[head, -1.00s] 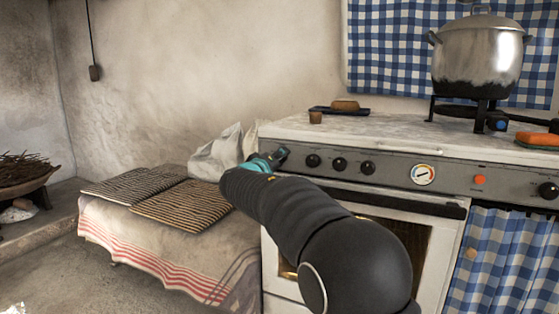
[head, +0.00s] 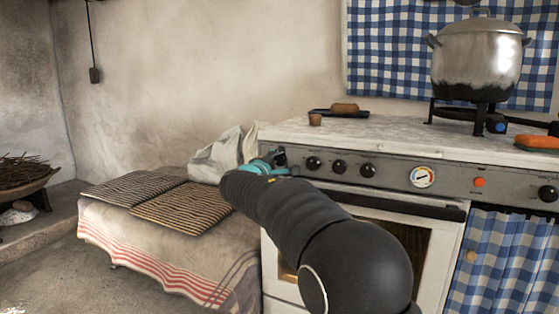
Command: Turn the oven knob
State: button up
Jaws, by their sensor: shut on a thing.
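The white oven (head: 432,244) stands at the right with a grey control panel (head: 392,176) along its top front. Black knobs sit on the panel, with a knob (head: 313,163), another (head: 339,167) and a third (head: 368,170) left of a round dial (head: 423,177). My gripper (head: 280,157) is at the panel's far left end, shut on a knob there. My own wrist and the gripper's body hide most of that knob, so its angle cannot be told.
A metal pot (head: 478,58) stands on a burner on the worktop (head: 385,138). A cloth-covered bench (head: 150,243) with striped mats (head: 182,206) and a white sack (head: 222,157) lies left of the oven. A checked curtain (head: 505,255) hangs at the right.

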jog(key=shift+n+p, duration=0.8)
jog(key=shift+n, duration=1.3)
jog(key=o, duration=1.1)
jog(key=shift+o, duration=0.2)
jog(key=v, duration=1.2)
jog(key=shift+r, duration=0.1)
